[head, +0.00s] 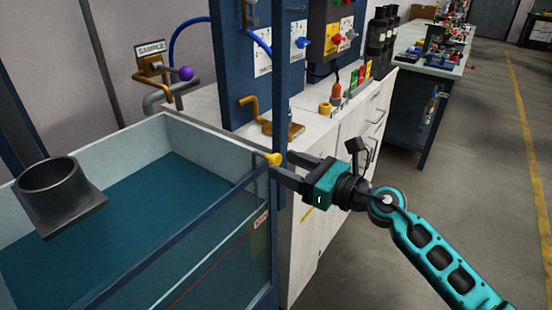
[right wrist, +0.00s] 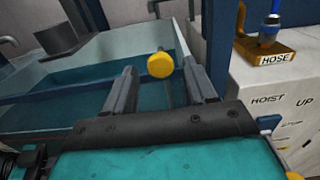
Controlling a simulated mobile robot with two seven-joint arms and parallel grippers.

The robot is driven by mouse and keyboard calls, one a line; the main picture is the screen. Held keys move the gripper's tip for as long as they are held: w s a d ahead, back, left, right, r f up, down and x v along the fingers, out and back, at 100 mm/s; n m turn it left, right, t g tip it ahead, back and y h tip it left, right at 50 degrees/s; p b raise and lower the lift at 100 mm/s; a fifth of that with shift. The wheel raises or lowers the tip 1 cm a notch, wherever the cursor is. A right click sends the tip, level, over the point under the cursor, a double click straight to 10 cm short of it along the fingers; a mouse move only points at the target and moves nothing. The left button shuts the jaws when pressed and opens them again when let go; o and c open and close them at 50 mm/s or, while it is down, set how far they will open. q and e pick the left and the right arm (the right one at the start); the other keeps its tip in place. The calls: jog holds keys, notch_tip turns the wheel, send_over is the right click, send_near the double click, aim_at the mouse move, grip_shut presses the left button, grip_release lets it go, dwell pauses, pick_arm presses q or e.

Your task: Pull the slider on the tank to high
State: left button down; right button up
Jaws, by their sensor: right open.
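The tank (head: 215,145) is open-topped with pale walls and blue-green water, at the left and centre of the head view. A yellow round knob (head: 273,159), which looks like the slider's handle, is at the tank's near right corner by a blue upright post. In the right wrist view the knob (right wrist: 161,65) appears between and just beyond the fingertips. My right gripper (head: 280,163) is open, its fingers pointing at the knob, with nothing held. It also shows in the right wrist view (right wrist: 160,77). Whether a finger touches the knob is unclear. My left gripper is out of view.
A dark square-based pipe (head: 75,215) is over the tank's left side. A blue post (head: 281,90) rises close to the right gripper. A white cabinet (head: 340,135) with a brass hose fitting (right wrist: 262,52) stands behind. Open floor lies to the right.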

aim_at(278, 161)
jog(key=shift+x, duration=1.75)
grip_shut()
jog(key=shift+r, duration=0.1)
